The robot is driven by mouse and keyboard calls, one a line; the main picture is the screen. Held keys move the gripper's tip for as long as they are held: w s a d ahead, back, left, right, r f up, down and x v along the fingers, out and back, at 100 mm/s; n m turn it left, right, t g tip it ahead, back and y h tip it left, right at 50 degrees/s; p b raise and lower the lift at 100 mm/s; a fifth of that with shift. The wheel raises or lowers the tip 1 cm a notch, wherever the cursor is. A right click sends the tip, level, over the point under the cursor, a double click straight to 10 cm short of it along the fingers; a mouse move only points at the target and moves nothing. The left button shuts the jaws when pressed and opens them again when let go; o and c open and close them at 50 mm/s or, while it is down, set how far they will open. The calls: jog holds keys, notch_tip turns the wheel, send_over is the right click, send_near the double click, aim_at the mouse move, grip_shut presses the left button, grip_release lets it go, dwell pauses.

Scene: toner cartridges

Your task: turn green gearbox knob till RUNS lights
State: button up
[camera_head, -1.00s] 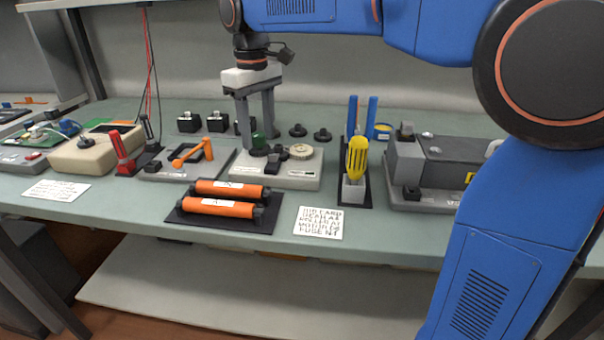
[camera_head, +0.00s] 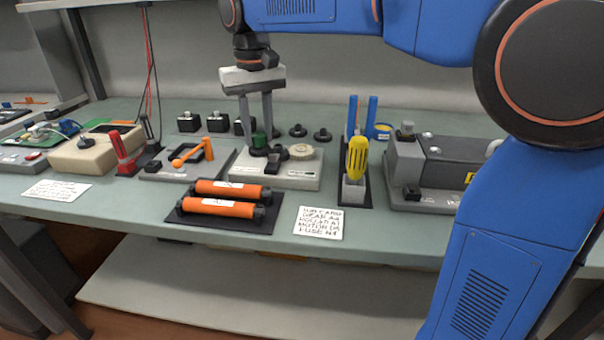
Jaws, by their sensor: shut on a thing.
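The green knob (camera_head: 259,139) stands on the pale gearbox base (camera_head: 290,183) in the middle of the bench. My gripper (camera_head: 257,135) points down from above and is shut on the green knob, with its grey fingers on either side. A cream toothed wheel (camera_head: 301,152) and a small dark part sit beside the knob on the same base. I cannot make out a RUNS light or its label at this size.
Two orange cartridges (camera_head: 229,190) lie on a dark mat in front. An orange crank (camera_head: 190,152) stands on the left, a yellow-handled screwdriver (camera_head: 356,157) in a holder on the right. A grey motor unit (camera_head: 440,160) is further right. A printed card (camera_head: 319,222) lies near the front edge.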

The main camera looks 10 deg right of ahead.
jog(key=m, duration=0.7)
jog(key=shift+m, duration=0.3)
jog(key=m, duration=0.3)
jog(key=shift+m, duration=0.4)
jog(key=m, duration=0.4)
jog(key=o, duration=0.8)
jog(key=shift+o, duration=0.2)
